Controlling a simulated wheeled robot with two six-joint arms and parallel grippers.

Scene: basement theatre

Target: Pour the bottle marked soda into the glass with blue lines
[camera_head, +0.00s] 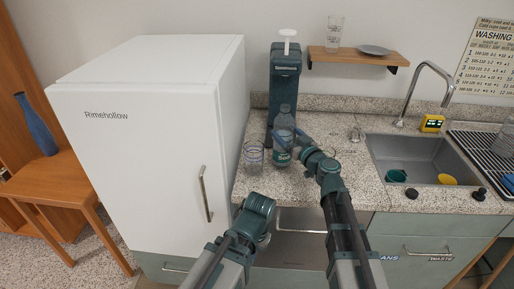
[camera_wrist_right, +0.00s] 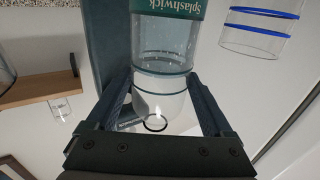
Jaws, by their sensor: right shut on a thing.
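A clear bottle with a teal label (camera_head: 283,122) is upright at the counter's left part. I cannot tell whether its base touches the counter. In the right wrist view the bottle (camera_wrist_right: 164,50) appears upside down, its label reading "Splashwick"; I cannot read the word soda. My right gripper (camera_head: 287,138) is shut on the bottle, with one finger on each side of it in the right wrist view (camera_wrist_right: 160,88). The glass with blue lines (camera_head: 253,157) stands just left of the bottle, apart from it; it also shows in the right wrist view (camera_wrist_right: 258,38). My left gripper is not visible.
A tall dark teal dispenser (camera_head: 284,72) stands right behind the bottle. A white fridge (camera_head: 150,140) walls off the left side. A sink (camera_head: 420,152) with a tap (camera_head: 412,92) lies to the right.

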